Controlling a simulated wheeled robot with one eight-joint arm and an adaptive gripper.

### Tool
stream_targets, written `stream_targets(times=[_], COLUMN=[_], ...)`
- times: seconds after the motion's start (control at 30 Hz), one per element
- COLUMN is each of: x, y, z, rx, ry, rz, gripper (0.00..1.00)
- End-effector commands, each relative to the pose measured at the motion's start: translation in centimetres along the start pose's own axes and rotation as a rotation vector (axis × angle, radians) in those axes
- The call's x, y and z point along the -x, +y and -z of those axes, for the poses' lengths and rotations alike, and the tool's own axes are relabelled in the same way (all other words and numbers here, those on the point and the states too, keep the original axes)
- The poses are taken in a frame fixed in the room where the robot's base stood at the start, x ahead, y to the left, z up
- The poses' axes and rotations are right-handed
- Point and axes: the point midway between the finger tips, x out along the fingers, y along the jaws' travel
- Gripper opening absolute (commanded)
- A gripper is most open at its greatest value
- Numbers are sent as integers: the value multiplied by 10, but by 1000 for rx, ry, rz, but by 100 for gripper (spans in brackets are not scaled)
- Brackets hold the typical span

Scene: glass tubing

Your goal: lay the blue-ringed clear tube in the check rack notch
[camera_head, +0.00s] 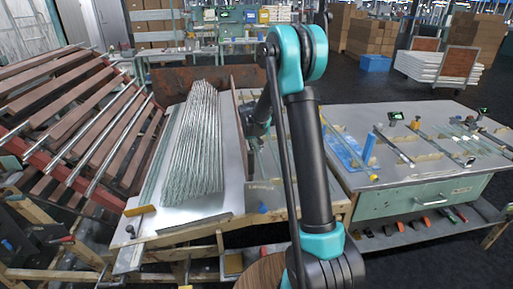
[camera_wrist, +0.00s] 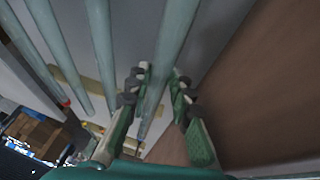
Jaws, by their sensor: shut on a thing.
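In the wrist view my gripper (camera_wrist: 160,88) has its two green fingers on either side of a clear, greenish glass tube (camera_wrist: 170,45) and is shut on it. The tube runs from the top of the picture down between the fingers. I cannot make out a blue ring on it. Other similar tubes (camera_wrist: 99,40) lie to its left, apart from the fingers. In the head view my arm stands in front of the middle bench, and my gripper cannot be made out clearly. I cannot tell which fixture is the check rack, and its notch is not clear.
A heap of glass tubes (camera_head: 196,140) lies on a pale sloping table. The right bench (camera_head: 350,184) carries a blue rack (camera_head: 345,148), long rods and small blocks. A slatted rack (camera_head: 75,120) stands at left. A brown panel (camera_wrist: 265,90) is close to my gripper's right.

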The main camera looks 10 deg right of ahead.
Motion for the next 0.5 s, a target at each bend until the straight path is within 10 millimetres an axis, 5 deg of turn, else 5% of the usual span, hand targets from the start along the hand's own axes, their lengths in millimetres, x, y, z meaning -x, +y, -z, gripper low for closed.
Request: stream_targets(times=[0.5], x=[-12], y=[-3], z=[-6], rx=[2], ry=[-3], rz=[-1], gripper=[0])
